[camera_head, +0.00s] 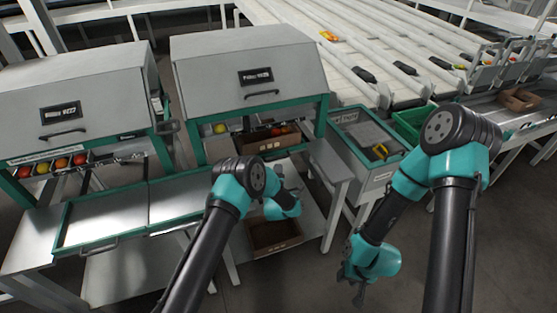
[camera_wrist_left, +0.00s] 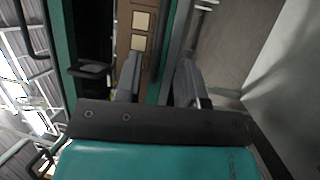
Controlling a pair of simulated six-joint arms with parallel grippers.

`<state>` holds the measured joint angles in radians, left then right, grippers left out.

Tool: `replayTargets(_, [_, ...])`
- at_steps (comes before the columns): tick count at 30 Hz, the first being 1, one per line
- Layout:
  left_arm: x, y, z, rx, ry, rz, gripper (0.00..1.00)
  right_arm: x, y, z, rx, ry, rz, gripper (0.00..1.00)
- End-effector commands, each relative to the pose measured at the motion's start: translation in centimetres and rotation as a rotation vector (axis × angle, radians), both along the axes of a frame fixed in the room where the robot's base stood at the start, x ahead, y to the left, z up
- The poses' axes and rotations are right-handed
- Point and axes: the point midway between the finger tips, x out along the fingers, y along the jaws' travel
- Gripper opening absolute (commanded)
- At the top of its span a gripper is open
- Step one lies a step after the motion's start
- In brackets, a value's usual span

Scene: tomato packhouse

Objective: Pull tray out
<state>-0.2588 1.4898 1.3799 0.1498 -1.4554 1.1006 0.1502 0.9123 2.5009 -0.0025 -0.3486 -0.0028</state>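A flat metal tray with a green rim (camera_head: 66,224) extends in front of the left cabinet, with a handle on its front edge. A brown box with pale labels (camera_head: 262,143) sits inside the right cabinet's opening, and brown labelled material also shows in the left wrist view (camera_wrist_left: 123,40). My left gripper (camera_head: 279,172) is at the right cabinet's front. In the left wrist view its two dark fingers (camera_wrist_left: 158,85) are apart, either side of a green edge; I cannot tell whether they touch it. My right gripper (camera_head: 359,290) hangs low at right; its finger gap is unclear.
The left cabinet (camera_head: 80,85) and right cabinet (camera_head: 245,60) have closed grey hoods with handles. Another brown box (camera_head: 273,235) is on the lower shelf. A grey-green bin (camera_head: 372,187) stands right of the right cabinet. White conveyor lanes (camera_head: 350,50) fill the back right.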

Motion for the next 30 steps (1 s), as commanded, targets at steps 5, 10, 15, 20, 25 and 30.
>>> replayTargets(5, [2.7,-0.1,0.5,0.0,-0.003,0.002,0.36,0.0,0.0,0.0,0.0,0.0,0.0,0.37])
replayTargets(10, [4.9,-0.2,0.9,0.0,-0.002,0.002,0.36,0.0,0.0,0.0,0.0,0.0,0.0,0.37])
replayTargets(15, [6.2,-0.3,1.1,0.0,0.0,0.001,0.36,0.0,0.0,0.0,0.0,0.0,0.0,0.37])
replayTargets(20, [6.7,-0.3,1.2,0.0,0.0,0.0,0.36,0.0,0.0,0.0,0.0,0.0,0.0,0.37])
replayTargets(25, [6.7,-0.3,1.2,0.0,0.0,0.0,0.36,0.0,0.0,0.0,0.0,0.0,0.0,0.37])
replayTargets(30, [6.7,-0.3,1.2,0.0,0.0,0.0,0.26,0.0,0.0,0.0,0.0,0.0,0.0,0.37])
